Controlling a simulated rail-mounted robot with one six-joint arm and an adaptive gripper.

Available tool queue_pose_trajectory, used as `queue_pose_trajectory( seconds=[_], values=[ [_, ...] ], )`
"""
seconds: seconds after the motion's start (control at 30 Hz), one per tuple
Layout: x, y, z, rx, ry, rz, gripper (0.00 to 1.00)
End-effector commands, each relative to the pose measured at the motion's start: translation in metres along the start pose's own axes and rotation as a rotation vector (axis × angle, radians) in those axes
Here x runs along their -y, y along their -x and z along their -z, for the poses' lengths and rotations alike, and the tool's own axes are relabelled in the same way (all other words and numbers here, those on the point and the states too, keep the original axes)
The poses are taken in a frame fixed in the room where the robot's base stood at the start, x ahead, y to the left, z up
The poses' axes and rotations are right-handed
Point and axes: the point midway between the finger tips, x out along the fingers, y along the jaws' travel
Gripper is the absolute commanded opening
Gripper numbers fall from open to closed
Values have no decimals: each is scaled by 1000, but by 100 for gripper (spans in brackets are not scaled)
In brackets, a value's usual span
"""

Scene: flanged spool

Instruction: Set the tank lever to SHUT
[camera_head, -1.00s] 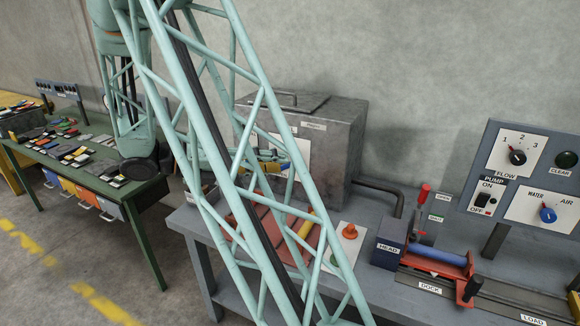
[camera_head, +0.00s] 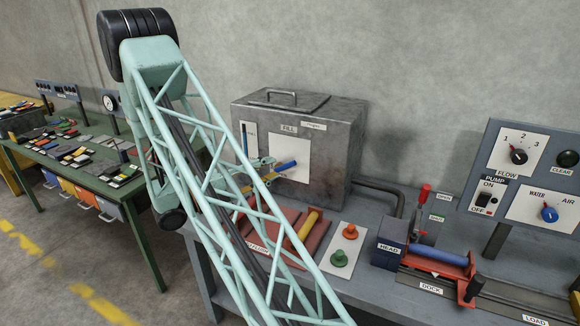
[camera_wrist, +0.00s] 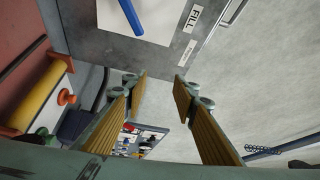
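The grey metal tank (camera_head: 335,160) stands on the bench against the wall. Its front has a white plate with a blue handle (camera_head: 286,166), a FILL label (camera_head: 289,128) and a second label too small to read. The blue handle also shows at the top of the wrist view (camera_wrist: 131,17). Separately, a red-topped lever (camera_head: 424,194) stands right of the tank beside small labels; one reads OPEN. My gripper (camera_head: 268,170) is in front of the plate, close to the blue handle. In the wrist view its fingers (camera_wrist: 158,88) are spread and empty; the handle lies outside them.
A red tray with a yellow roller (camera_head: 308,225) and a plate with orange and green knobs (camera_head: 345,244) lie before the tank. A pipe (camera_head: 382,190) leaves the tank's right side. A dock with a blue roller (camera_head: 438,258) and a control panel (camera_head: 525,175) are at right.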

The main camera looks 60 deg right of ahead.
Motion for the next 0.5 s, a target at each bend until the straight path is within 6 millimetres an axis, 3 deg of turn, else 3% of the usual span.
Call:
queue_pose_trajectory(
  seconds=[0.5],
  values=[
    [-72, -5, -59, 111, 325, 150, 26]
  ],
)
